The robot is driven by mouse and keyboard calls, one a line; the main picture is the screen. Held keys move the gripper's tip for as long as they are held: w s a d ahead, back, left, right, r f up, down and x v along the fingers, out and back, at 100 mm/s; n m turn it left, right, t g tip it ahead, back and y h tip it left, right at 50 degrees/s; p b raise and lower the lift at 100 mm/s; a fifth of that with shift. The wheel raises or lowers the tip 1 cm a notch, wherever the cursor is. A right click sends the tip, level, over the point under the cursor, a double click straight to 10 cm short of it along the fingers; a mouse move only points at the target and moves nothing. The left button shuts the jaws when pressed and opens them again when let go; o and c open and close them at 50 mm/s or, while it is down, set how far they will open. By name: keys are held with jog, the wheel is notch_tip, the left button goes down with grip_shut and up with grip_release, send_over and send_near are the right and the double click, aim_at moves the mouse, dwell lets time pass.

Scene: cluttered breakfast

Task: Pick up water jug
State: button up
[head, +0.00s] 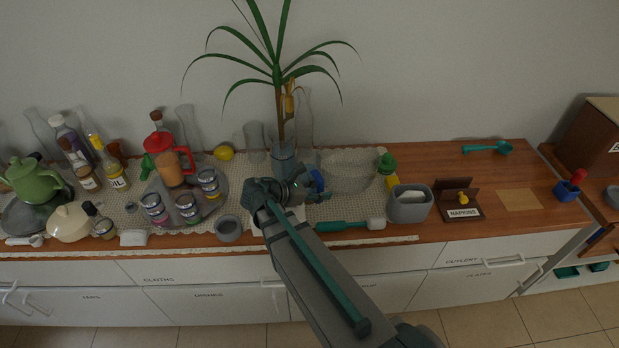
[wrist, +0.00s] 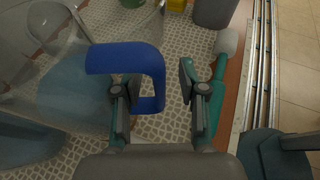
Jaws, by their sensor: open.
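The water jug shows in the wrist view as a clear body at the left with a blue handle (wrist: 155,75). In the head view its blue handle (head: 318,183) shows beside my gripper (head: 303,190), and most of the jug is hard to make out. My gripper (wrist: 153,88) is open. In the wrist view the handle's outer bar appears between its two fingers, with the left finger overlapping the handle's opening. Whether either finger touches the handle cannot be told.
A potted plant (head: 281,75) stands behind my gripper. A teal-handled brush (head: 343,226) lies along the front edge. A grey container (head: 409,205) and a napkin holder (head: 460,201) stand to the right. A tray with a red-lidded jug (head: 172,172) and cans is to the left.

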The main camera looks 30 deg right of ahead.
grip_shut()
jog(key=shift+r, duration=0.15)
dwell(0.6)
notch_tip(320, 180, up, 18)
jog(key=b, duration=0.3)
dwell(0.4)
dwell(0.4)
